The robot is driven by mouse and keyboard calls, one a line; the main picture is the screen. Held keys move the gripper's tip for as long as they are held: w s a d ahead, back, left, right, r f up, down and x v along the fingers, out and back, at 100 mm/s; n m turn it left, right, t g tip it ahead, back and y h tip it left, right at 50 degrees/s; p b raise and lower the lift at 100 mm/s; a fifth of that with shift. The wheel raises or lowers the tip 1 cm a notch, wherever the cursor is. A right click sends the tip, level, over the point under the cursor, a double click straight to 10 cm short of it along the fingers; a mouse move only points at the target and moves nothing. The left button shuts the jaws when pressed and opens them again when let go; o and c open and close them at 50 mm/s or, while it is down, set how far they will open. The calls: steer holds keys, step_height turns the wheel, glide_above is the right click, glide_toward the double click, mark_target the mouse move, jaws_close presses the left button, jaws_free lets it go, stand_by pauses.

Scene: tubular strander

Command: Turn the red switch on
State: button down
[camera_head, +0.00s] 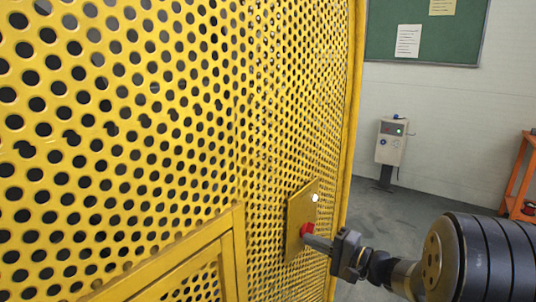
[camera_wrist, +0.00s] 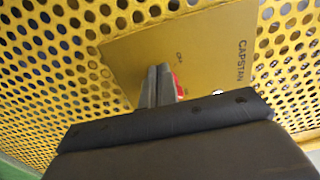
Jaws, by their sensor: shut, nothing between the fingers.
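The red switch (camera_head: 307,229) sits on a yellow plate (camera_head: 297,215) fixed to the perforated yellow guard. In the wrist view the red switch (camera_wrist: 179,88) shows only as a sliver to the right of the fingers, which hide most of it. The plate there (camera_wrist: 205,50) carries the word CAPSTAN and a small label too blurred to read. My gripper (camera_head: 310,240) is shut, its fingertips at the switch in the head view. It also shows in the wrist view (camera_wrist: 159,70), with the two fingers together and nothing between them. I cannot tell whether they touch the switch.
A small white light (camera_head: 315,197) is on the plate above the switch. The perforated yellow guard (camera_head: 130,110) fills the left, with a framed panel (camera_head: 238,250) below. A grey control box (camera_head: 391,141) stands by the back wall. An orange rack (camera_head: 519,175) is at right. Floor between is clear.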

steer(key=shift+s+a+f, duration=0.1)
steer(key=shift+s, duration=0.05)
steer(key=shift+s+a+b, duration=0.1)
steer(key=shift+s+b, duration=0.1)
steer(key=shift+b, duration=0.15)
steer(key=shift+b+v, duration=0.9)
steer(key=shift+v, duration=2.05)
steer(key=shift+w+a+f+n+p, duration=0.45)
steer(key=shift+w+a+n+p, duration=0.25)
steer(key=shift+n+p, duration=0.3)
steer(key=shift+w+a+f+n+p, duration=0.5)
steer(key=shift+w+a+n+p, duration=0.1)
steer(key=shift+a+n+p, duration=0.3)
steer(key=shift+w+a+f+n+p, duration=0.45)
steer(key=shift+w+a+n+p, duration=0.25)
steer(key=shift+n+p, duration=0.35)
